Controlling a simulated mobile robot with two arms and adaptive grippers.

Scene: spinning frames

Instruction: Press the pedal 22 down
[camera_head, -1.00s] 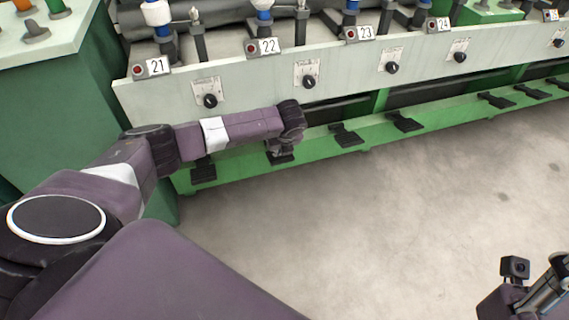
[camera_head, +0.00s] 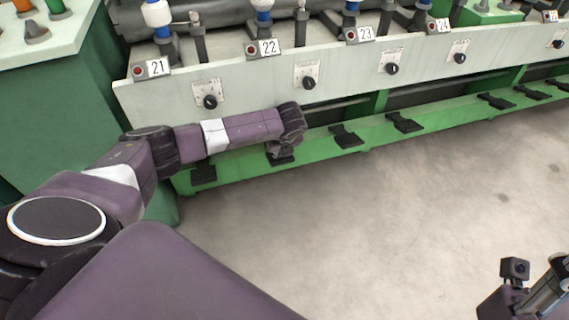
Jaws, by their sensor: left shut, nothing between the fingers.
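Pedal 22 (camera_head: 282,160) is a dark flat pedal on the green rail, below the machine's 22 label (camera_head: 269,47). My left arm reaches across from the left, and its wrist bends down over this pedal. My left gripper (camera_head: 282,152) is shut and empty, directly above or on the pedal. The wrist and gripper hide the pedal's back part. I cannot tell whether the gripper touches it or how far down the pedal is. Part of my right gripper (camera_head: 550,288) shows at the lower right corner, far from the pedal; its fingertips are not clear.
Pedal 21 (camera_head: 203,173) is to the left under my forearm. Pedal 23 (camera_head: 346,137) and pedal 24 (camera_head: 404,122) are to the right. A pale panel (camera_head: 350,76) with black knobs runs above the rail. The grey floor (camera_head: 400,220) in front is clear.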

